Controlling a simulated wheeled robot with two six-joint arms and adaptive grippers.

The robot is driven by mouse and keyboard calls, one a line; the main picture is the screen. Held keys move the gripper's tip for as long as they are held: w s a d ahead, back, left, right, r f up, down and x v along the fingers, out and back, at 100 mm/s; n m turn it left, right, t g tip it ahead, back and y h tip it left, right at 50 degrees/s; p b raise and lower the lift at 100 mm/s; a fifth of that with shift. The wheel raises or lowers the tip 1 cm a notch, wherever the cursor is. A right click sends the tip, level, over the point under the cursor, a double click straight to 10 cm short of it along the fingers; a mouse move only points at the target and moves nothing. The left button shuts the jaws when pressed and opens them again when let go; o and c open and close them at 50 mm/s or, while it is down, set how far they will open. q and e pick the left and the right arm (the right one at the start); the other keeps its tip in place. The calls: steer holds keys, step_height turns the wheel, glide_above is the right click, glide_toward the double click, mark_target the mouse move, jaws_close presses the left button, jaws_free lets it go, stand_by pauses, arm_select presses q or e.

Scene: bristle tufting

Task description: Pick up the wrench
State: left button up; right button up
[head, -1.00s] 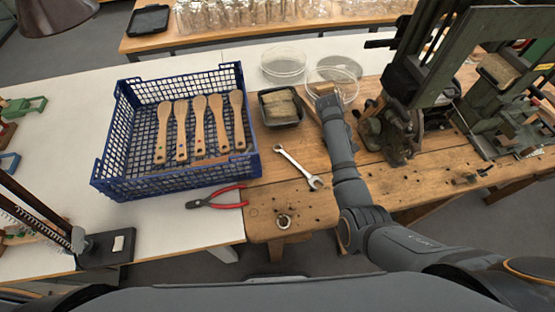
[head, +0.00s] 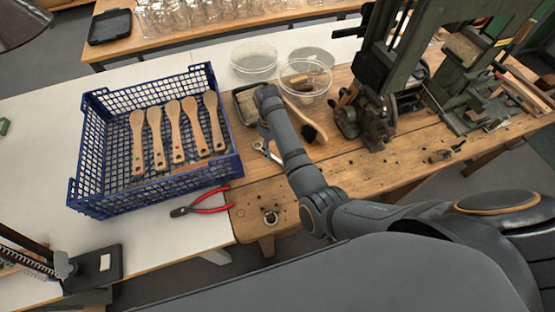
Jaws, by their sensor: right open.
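The wrench (head: 261,147) lies on the wooden bench top, to the right of the blue crate. My right arm covers most of it, and one silvery end shows at the arm's left side. My right gripper (head: 265,94) is open, beyond the wrench, over or beside the dark tray with tan bundles; whether it touches the tray I cannot tell. The fingers are small and partly hidden by the wrist. My left gripper is not in view.
The blue crate (head: 80,170) holds several wooden brush handles. Red-handled pliers (head: 203,205) lie before it. The dark tray (head: 237,103), a brush with black bristles (head: 314,132) and clear round dishes (head: 254,58) are nearby. A green machine (head: 375,70) stands right.

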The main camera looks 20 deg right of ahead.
mark_target(277, 159)
steer(key=f, duration=0.4)
steer(key=shift+s+d+f, duration=0.15)
steer(key=shift+d, duration=0.1)
jaws_close()
